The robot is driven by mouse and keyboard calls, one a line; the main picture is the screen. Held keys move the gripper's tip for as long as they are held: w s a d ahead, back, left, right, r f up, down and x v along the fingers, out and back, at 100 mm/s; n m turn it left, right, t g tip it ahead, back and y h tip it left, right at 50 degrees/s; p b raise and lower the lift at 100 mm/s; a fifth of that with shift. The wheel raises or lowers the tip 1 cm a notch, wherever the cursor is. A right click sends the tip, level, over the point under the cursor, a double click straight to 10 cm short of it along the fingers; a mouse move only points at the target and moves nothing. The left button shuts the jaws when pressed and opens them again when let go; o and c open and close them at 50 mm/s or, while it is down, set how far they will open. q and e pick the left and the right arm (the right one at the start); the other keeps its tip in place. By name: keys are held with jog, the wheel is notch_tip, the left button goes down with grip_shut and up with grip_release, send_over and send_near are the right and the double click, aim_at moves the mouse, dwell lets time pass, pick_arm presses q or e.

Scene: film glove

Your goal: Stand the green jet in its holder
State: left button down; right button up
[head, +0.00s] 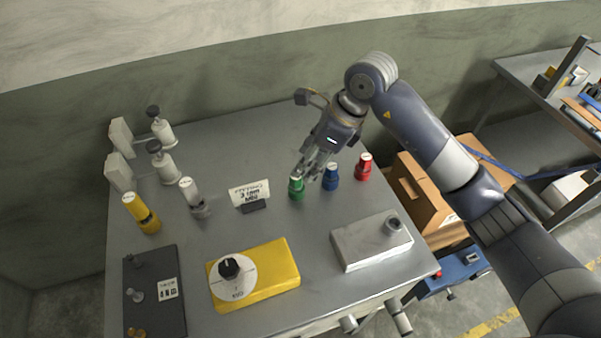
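The green jet (296,189) stands upright on the grey table, left of a blue jet (331,177) and a red jet (364,167). My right gripper (308,176) reaches down from the upper right, with its fingertips close beside the top of the green jet. Whether the fingers touch it, or how far apart they are, is too small to tell. A pale metal block (365,253) with a round grey socket (393,225) on top lies at the table's right front; it may be the holder. My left gripper is out of view.
A small sign (250,195) stands left of the green jet. A yellow block with a dial (270,280), a dark panel (155,303), a yellow cylinder (141,213) and white-grey fittings (163,160) occupy the left and front. The table (235,140) is clear at the back.

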jog(key=v, duration=0.5)
jog(key=shift+b, duration=0.4)
jog(key=shift+a, duration=0.1)
